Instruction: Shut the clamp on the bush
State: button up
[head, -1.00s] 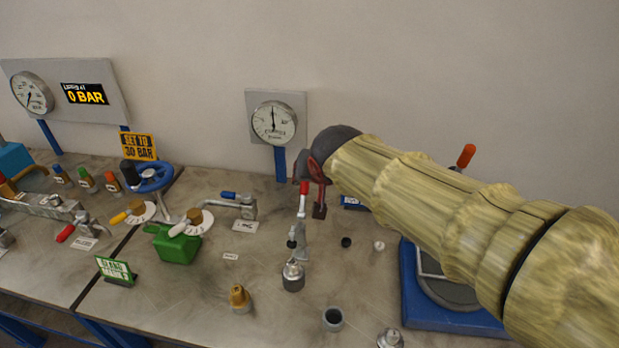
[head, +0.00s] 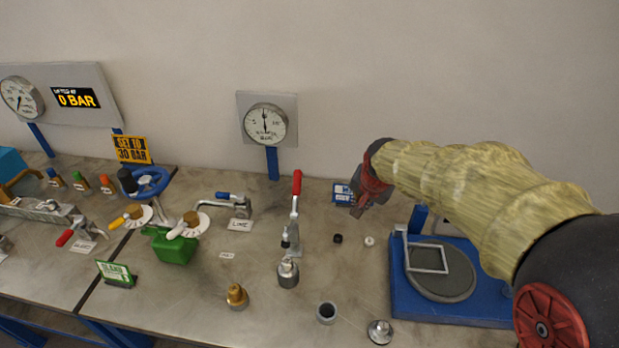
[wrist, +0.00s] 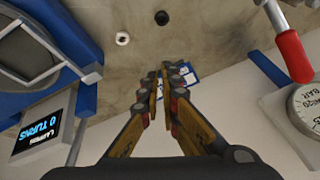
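The clamp (head: 295,225) stands on the bench in the head view, its red handle (head: 297,184) pointing up. Its dark-tipped spindle hangs over a grey metal bush (head: 288,274); I cannot tell whether they touch. Part of the clamp with its red handle (wrist: 292,52) shows at the upper right of the wrist view. My gripper (head: 362,207) is well to the right of the clamp, touching nothing I can see. In the wrist view its fingers (wrist: 162,74) come close together at the tips, with nothing between them.
A gauge (head: 265,123) stands behind the clamp. A blue-framed turntable unit (head: 400,290) is at the right. A green box (head: 175,247) is left.

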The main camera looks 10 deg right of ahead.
aim_at(296, 192)
jog(key=s+f+m, duration=0.1)
jog(key=s+d+f+m+g+y+p, duration=0.1)
jog(key=f, duration=0.1)
jog(key=s+f+m+g+y, duration=0.1)
jog(key=f, duration=0.1)
jog(key=shift+d+f+p, duration=0.25)
jog(key=shift+d+p, duration=0.05)
jog(key=shift+d, duration=0.1)
grip_shut()
jog(key=w+a+m+t+y+p, duration=0.2)
jog(key=w+a+m+t+y, duration=0.1)
jog(key=w+a+m+y, duration=0.25)
jog(key=w+r+t+y, duration=0.3)
jog(key=w+r+t, duration=0.1)
jog(key=r, duration=0.2)
jog(key=f+b+x, duration=0.1)
jog(key=x, duration=0.9)
jog(key=shift+n, duration=0.25)
jog(key=s+r, duration=0.1)
jog(key=s+a+r, duration=0.1)
jog(key=s+r, duration=0.1)
jog(key=shift+a, duration=0.25)
